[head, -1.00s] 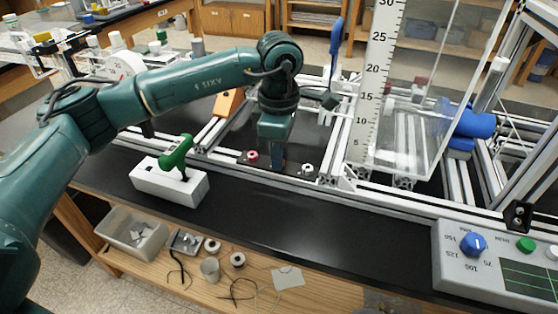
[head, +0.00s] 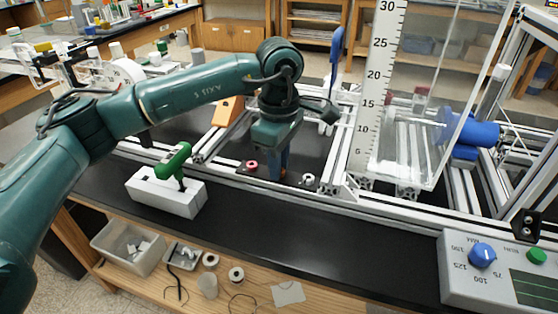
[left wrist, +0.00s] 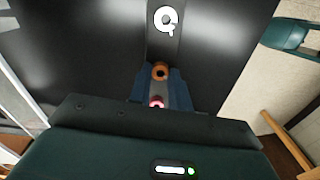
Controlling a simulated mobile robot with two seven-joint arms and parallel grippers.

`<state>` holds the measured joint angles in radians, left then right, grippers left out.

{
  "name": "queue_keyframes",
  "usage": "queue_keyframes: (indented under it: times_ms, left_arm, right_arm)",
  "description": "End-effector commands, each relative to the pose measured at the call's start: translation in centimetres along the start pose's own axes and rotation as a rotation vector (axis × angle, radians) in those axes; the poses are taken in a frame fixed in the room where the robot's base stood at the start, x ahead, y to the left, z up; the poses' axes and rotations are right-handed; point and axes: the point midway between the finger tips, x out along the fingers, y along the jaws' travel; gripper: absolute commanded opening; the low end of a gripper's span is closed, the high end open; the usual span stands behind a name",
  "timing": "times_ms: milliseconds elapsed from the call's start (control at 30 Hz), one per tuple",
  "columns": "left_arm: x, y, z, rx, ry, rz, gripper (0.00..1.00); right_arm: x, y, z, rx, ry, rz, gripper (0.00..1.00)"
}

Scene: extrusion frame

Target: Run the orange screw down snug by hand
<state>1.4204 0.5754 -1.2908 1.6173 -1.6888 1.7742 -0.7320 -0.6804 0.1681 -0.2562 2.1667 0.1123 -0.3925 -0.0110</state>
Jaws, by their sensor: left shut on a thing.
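The orange screw (left wrist: 160,70) shows in the left wrist view as a round orange head with a dark centre, between my blue fingertips. My left gripper (head: 278,175) points down at the frame's front rail and is shut on this screw. In the head view its fingers hide the screw. How far the screw sits into the rail cannot be told. A red screw (head: 252,166) stands to the left of the gripper and a white screw (head: 309,179) to the right, both apart from it. My right gripper is not in view.
A green-handled tool (head: 174,160) stands in a white block (head: 165,196) at the left. A clear panel with a ruler scale (head: 377,90) rises to the right. A control box (head: 470,285) sits at the front right. The black bench front (head: 300,235) is clear.

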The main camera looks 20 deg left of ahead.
Motion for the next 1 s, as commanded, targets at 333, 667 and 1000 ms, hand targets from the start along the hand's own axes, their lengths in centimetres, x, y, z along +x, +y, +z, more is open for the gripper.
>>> queue_keyframes:
  times_ms: [333,667,1000]
  left_arm:
    - [-0.1,0.1,0.0,-0.002,-0.001,0.004,0.42]
    - [-1.3,0.1,0.0,-0.002,-0.002,0.005,0.42]
    - [-8.7,0.1,0.0,-0.002,-0.002,0.007,0.42]
  right_arm:
    - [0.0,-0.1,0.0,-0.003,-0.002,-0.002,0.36]
    - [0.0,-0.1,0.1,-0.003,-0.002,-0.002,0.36]
    - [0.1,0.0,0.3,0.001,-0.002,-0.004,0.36]
